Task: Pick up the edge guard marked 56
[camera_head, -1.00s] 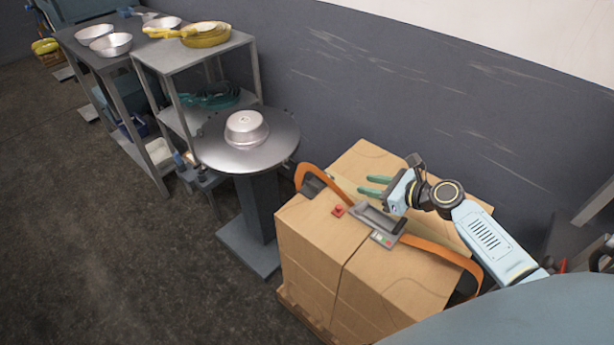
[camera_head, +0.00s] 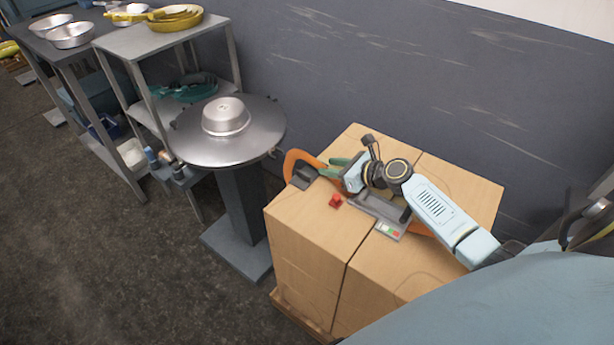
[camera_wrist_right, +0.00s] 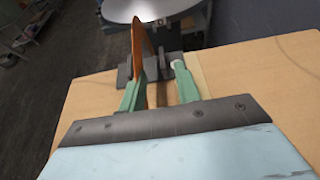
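A dark grey corner piece (camera_head: 303,177), likely an edge guard, sits at the boxes' left top edge under an orange strap (camera_head: 298,157). No number 56 is legible on it. My right gripper (camera_head: 335,169) is low over the boxes, its green fingers pointing left towards this piece. In the right wrist view the fingers (camera_wrist_right: 158,80) are apart, with the orange strap (camera_wrist_right: 138,45) rising by the left finger. The dark piece (camera_wrist_right: 125,75) lies at the fingertips; whether they touch it I cannot tell. My left gripper is out of view.
The cardboard boxes (camera_head: 310,222) carry a grey device (camera_head: 392,230) with small coloured buttons and a small red object (camera_head: 335,201). A round metal table (camera_head: 190,150) with an upturned pan (camera_head: 225,115) stands left. Shelves with pans (camera_head: 175,22) stand behind it.

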